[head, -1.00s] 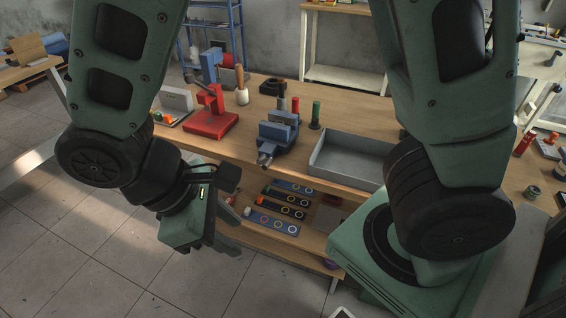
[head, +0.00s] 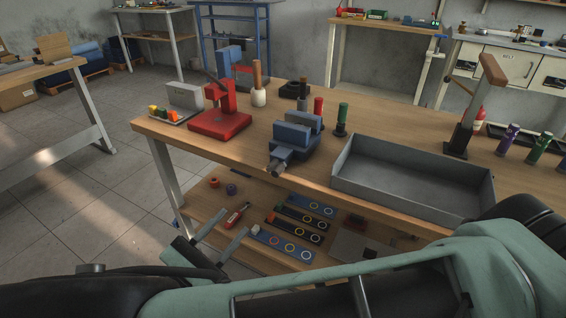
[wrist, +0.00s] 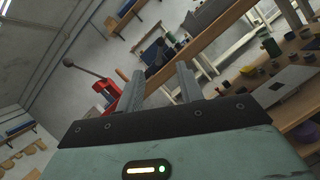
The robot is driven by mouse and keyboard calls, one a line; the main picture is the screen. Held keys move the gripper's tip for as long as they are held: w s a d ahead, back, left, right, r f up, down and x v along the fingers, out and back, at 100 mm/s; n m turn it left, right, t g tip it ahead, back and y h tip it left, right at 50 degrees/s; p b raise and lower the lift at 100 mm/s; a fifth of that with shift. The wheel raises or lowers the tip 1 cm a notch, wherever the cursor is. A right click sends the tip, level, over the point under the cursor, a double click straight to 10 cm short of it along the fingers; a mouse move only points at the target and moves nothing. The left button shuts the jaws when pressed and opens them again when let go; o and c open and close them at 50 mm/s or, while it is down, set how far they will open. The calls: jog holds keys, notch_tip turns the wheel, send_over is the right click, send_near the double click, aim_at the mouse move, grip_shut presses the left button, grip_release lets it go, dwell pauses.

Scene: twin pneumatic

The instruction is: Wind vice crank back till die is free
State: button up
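The blue vice (head: 300,132) is mounted at the bench's front edge. Its dark screw end (head: 276,168) points out over the edge toward me; no crank bar is clear at this size. No die can be told apart between the jaws. My gripper (head: 233,222) is low and left of the vice, in front of the bench, apart from it. In the wrist view my gripper (wrist: 160,73) has its two grey fingers apart with nothing held between them.
A red lever press (head: 220,115) stands left of the vice and a grey tray (head: 410,180) right of it. Red and green cylinders (head: 342,120) stand behind. The lower shelf (head: 205,200) holds ring-marked strips (head: 295,230) and a red-handled tool (head: 237,214). The floor at left is clear.

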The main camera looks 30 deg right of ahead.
aim_at(283, 165)
jog(key=p+x, duration=0.1)
jog(key=x, duration=1.6)
jog(key=shift+c, duration=0.4)
grip_shut()
